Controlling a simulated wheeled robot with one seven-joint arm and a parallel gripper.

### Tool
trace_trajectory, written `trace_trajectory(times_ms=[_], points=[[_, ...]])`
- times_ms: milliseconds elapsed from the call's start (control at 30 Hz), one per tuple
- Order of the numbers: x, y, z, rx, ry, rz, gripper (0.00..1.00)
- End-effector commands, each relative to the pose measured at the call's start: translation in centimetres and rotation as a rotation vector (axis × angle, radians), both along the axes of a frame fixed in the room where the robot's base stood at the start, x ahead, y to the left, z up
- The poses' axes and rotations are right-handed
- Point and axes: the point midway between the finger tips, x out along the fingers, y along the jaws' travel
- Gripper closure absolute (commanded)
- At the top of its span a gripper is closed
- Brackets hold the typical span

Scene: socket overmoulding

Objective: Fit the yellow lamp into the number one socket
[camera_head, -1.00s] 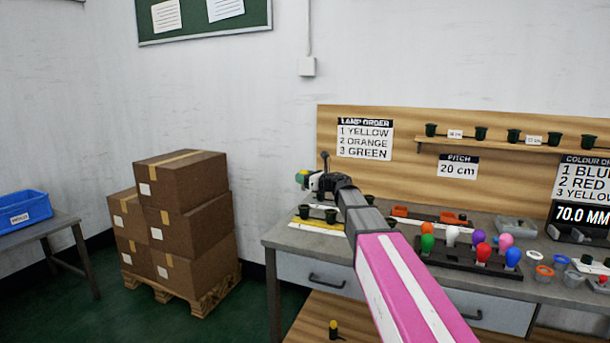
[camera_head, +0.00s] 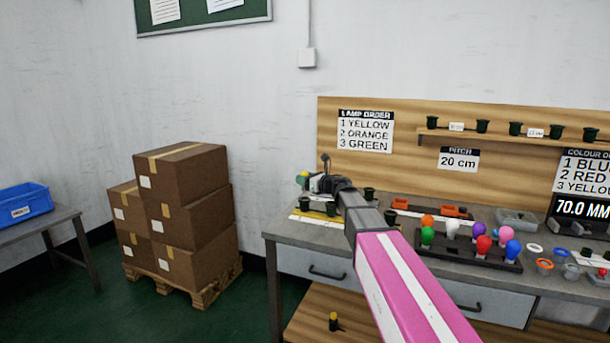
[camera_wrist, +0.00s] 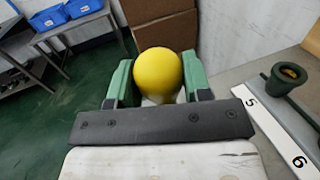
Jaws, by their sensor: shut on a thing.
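My gripper (camera_head: 304,182) is shut on the yellow lamp (camera_wrist: 160,72), whose round bulb shows between two green fingers in the wrist view. In the head view the lamp (camera_head: 302,175) is a small yellow spot at the gripper's tip, above the bench's left end. Dark cup-like sockets (camera_head: 304,204) stand below it along a strip on the bench; one socket (camera_wrist: 285,78) also shows at the right in the wrist view, by a scale marked 5 and 6. The lamp is apart from these sockets. I cannot read which socket is number one.
A sign (camera_head: 365,131) lists 1 yellow, 2 orange, 3 green; another (camera_head: 459,158) reads pitch 20 cm. A black rack (camera_head: 480,256) holds several coloured lamps at the right. Stacked boxes (camera_head: 180,215) stand left of the bench. A small yellow-topped object (camera_head: 333,321) is on the lower shelf.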

Motion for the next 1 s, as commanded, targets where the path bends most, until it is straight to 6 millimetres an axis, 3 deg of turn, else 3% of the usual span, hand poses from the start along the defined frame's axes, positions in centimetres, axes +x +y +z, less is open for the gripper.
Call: trace_trajectory(times_ms=[300, 1000], points=[[0.0, 0.0, -1.6, 0.001, 0.001, 0.0, 0.78], [0.0, 0.0, -1.8, 0.0, 0.0, 0.0, 0.78]])
